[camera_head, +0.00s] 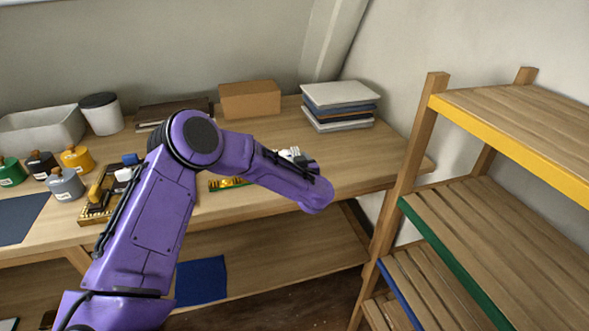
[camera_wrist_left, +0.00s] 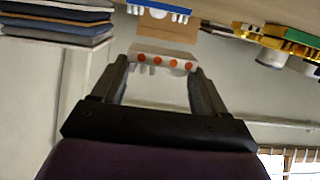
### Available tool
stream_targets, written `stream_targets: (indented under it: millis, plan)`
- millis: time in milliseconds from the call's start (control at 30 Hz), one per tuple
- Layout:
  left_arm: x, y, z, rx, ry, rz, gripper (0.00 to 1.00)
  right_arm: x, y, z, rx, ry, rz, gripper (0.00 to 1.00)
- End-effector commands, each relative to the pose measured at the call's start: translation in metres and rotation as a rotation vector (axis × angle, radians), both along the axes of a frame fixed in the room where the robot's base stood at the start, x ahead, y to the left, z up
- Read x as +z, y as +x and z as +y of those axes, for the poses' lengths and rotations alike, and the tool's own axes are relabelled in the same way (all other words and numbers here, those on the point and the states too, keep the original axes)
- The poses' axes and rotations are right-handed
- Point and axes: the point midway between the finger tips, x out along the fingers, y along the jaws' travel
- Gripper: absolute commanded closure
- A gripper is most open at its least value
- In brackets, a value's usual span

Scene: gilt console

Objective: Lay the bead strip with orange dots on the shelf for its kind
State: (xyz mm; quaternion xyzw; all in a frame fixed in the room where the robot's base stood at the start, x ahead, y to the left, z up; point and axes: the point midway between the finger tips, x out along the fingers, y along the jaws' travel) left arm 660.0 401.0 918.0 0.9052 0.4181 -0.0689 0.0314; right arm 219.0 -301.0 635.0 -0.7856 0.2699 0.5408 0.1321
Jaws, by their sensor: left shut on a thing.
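The bead strip with orange dots (camera_wrist_left: 165,62) is pale grey with a row of orange dots on its face, clear in the left wrist view. My left gripper (camera_wrist_left: 162,72) is shut on it, one dark finger at each end. In the head view my purple forearm hides most of this gripper, above the right part of the table. The shelf unit (camera_head: 485,118) stands at the right, with a yellow-edged top board, a green-edged board (camera_head: 480,225) below and a blue-edged board (camera_head: 425,285) lower. Which board is for orange dots cannot be told.
A green and yellow strip (camera_head: 228,184) lies on the table (camera_head: 360,165). A book stack (camera_head: 340,105), a cardboard box (camera_head: 250,100) and several small coloured pots stand on it. The visible parts of the upper two shelf boards are bare.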

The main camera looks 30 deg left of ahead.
Motion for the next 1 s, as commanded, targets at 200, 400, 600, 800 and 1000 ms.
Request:
stream_targets:
  millis: [200,400,600,800,1000]
  plan:
    - [-0.026,0.019,0.006,0.001,0.0,0.002,0.62,0.001,0.0,0.0,0.0,0.0,0.0,0.0]
    - [-0.047,0.018,0.005,-0.002,0.001,-0.001,0.62,0.009,0.0,0.0,0.0,0.0,0.0,0.0]
    - [-0.049,0.018,0.005,-0.002,0.0,-0.002,0.62,0.008,0.0,0.0,0.0,0.0,0.0,0.0]
    - [-0.053,0.018,0.005,-0.001,0.0,-0.002,0.17,0.005,0.0,0.0,0.0,0.0,0.0,0.0]
    - [-0.053,0.018,0.005,-0.001,-0.001,-0.001,0.01,0.005,0.0,0.0,0.0,0.0,0.0,0.0]
